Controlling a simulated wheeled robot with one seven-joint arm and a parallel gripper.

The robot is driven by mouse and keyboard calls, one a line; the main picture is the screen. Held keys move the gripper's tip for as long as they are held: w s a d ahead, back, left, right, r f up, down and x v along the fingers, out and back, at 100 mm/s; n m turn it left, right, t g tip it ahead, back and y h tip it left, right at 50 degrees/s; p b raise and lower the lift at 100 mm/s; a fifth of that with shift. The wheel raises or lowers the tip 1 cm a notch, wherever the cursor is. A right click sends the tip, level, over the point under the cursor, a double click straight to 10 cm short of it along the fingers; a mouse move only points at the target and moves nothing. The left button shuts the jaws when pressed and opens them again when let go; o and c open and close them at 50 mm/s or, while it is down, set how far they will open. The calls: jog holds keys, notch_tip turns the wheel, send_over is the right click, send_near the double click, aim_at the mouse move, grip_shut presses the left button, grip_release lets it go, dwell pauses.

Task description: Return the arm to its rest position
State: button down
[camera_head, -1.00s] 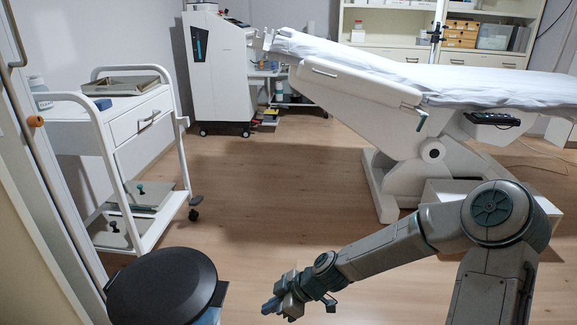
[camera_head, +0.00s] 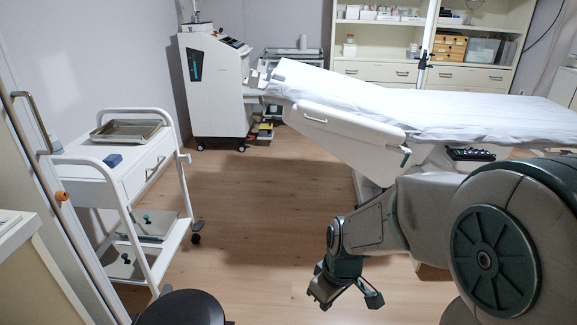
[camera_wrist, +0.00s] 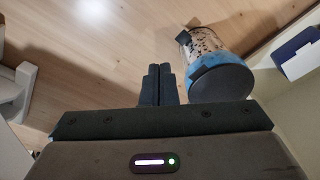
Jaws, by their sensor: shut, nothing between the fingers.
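My arm (camera_head: 385,222) reaches in from the right of the head view, bent, with a large round joint close to the camera. My gripper (camera_head: 320,296) hangs low over the wood floor, pointing down. In the wrist view its two fingers (camera_wrist: 157,84) are together with nothing between them. The gripper touches nothing that I can see.
A bin with a black lid (camera_head: 180,308) stands at the bottom left; in the wrist view the bin (camera_wrist: 212,68) is right of the fingers. A white trolley (camera_head: 125,190) stands left, the white couch (camera_head: 345,135) behind my arm. The middle floor is clear.

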jog(key=s+d+r+m+p, duration=0.2)
jog(key=r+p, duration=0.3)
jog(key=r, duration=0.4)
jog(key=s+d+r+m+t+p, duration=0.1)
jog(key=s+d+r+m+p, duration=0.1)
jog(key=r, duration=0.7)
jog(key=s+d+r+m+h+p, duration=0.1)
jog(key=s+r+m+p, duration=0.3)
jog(key=r+p, duration=0.4)
jog(key=shift+s+d+r+m+t, duration=0.3)
jog(key=shift+s+d+r+t, duration=0.15)
jog(key=shift+d+r, duration=0.3)
